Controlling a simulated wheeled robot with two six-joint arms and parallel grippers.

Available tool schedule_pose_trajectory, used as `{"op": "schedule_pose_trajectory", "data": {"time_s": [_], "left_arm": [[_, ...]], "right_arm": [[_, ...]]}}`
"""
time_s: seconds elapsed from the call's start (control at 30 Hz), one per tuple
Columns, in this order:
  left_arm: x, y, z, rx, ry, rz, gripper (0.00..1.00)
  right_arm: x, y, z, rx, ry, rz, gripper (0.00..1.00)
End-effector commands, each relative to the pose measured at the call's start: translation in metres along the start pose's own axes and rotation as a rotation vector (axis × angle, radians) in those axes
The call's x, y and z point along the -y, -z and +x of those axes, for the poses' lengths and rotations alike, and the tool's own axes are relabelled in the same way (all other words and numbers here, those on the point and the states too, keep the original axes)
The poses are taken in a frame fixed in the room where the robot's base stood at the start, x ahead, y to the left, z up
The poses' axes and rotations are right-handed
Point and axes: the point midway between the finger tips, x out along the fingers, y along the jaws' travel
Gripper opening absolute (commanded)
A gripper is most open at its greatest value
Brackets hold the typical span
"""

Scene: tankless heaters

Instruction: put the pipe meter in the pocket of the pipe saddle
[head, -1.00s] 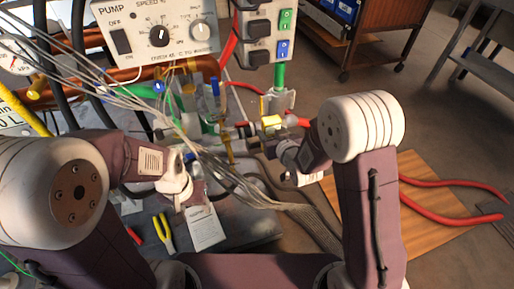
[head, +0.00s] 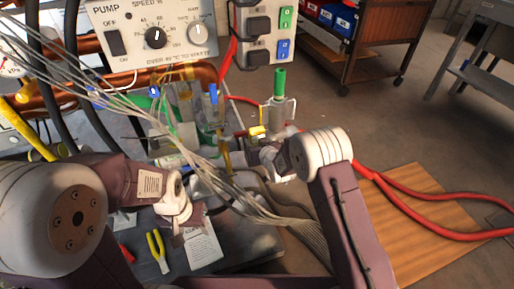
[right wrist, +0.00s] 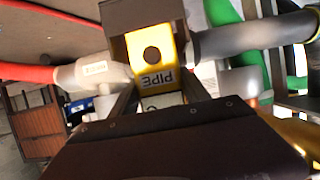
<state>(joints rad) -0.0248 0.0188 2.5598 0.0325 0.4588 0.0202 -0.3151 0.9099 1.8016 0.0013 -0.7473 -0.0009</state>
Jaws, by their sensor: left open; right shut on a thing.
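A yellow block marked PIPE, which I take as the pipe meter (right wrist: 158,78), sits between the fingers of my right gripper (right wrist: 160,92) in the right wrist view. My gripper is shut on it. The block has a dark round hole in its face. In the head view the meter (head: 257,131) is a small yellow patch at the tip of my right gripper (head: 261,143). A dark brown plate borders the block at the top; I cannot tell whether it belongs to the pipe saddle. I cannot pick out the pocket. My left gripper (head: 187,216) is open above the grey mat.
Grey-white wires (head: 215,168) hang across the space between my arms. A green-capped fitting (head: 279,85) stands behind my right gripper. Red hose (head: 430,223) runs right over a wooden board (head: 400,250). Yellow-handled pliers (head: 158,252) lie on the mat.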

Motion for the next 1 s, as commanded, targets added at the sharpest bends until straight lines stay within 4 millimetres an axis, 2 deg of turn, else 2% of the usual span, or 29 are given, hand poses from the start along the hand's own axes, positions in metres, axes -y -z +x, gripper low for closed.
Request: {"op": "schedule_pose_trajectory", "data": {"time_s": [0.03,0.17,0.37,0.4,0.47,0.83,1.0], "left_arm": [[0.0,-0.002,0.012,0.001,0.0,0.0,0.56],[0.0,-0.001,0.007,0.001,0.0,0.0,0.56],[0.0,-0.001,0.01,0.0,0.0,0.0,0.56],[0.0,-0.001,0.009,0.0,0.0,0.0,0.56],[0.0,-0.001,0.009,0.0,0.0,0.0,0.56],[0.0,-0.001,0.004,0.0,0.0,0.0,0.56],[0.0,0.001,-0.015,0.0,0.0,0.0,0.56]], "right_arm": [[0.0,-0.011,0.005,-0.003,0.0,0.0,0.03],[0.0,-0.007,0.003,-0.004,0.0,0.0,0.03],[0.0,-0.01,0.005,-0.003,0.0,0.0,0.03],[0.0,-0.01,0.004,-0.002,0.0,0.0,0.63],[0.0,-0.01,0.004,-0.002,0.0,0.0,0.76],[0.0,-0.005,0.001,-0.002,0.0,0.0,0.76],[0.0,-0.002,-0.029,0.002,0.0,0.0,0.76]]}}
